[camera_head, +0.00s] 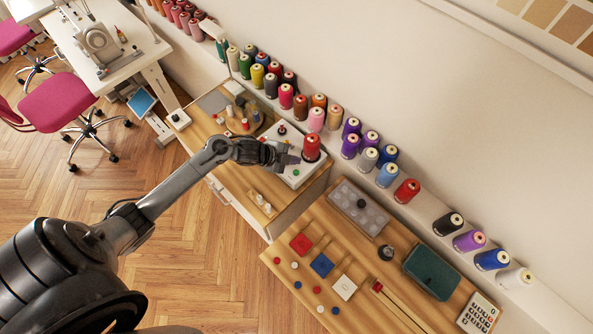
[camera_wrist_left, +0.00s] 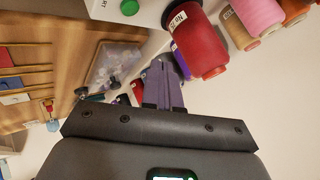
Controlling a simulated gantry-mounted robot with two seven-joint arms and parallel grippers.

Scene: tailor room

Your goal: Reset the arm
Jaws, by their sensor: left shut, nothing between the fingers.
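My left arm reaches in from the lower left of the head view. Its gripper (camera_head: 290,160) is shut and empty, above the white machine (camera_head: 303,176) on the left cabinet. The closed purple-grey fingers (camera_wrist_left: 167,85) also show in the left wrist view. A large red thread spool (camera_head: 311,148) stands close beside the fingertips on the white machine. It shows large in the wrist view (camera_wrist_left: 200,40). I cannot tell whether the fingertips touch it. My right gripper is out of view.
A shelf of thread spools (camera_head: 285,96) runs along the wall behind. The front wooden cabinet top (camera_head: 300,270) holds a clear-lidded box (camera_head: 358,208), coloured squares, buttons, a dark green case (camera_head: 431,271) and a calculator (camera_head: 477,313). Open floor (camera_head: 190,250) lies below the arm.

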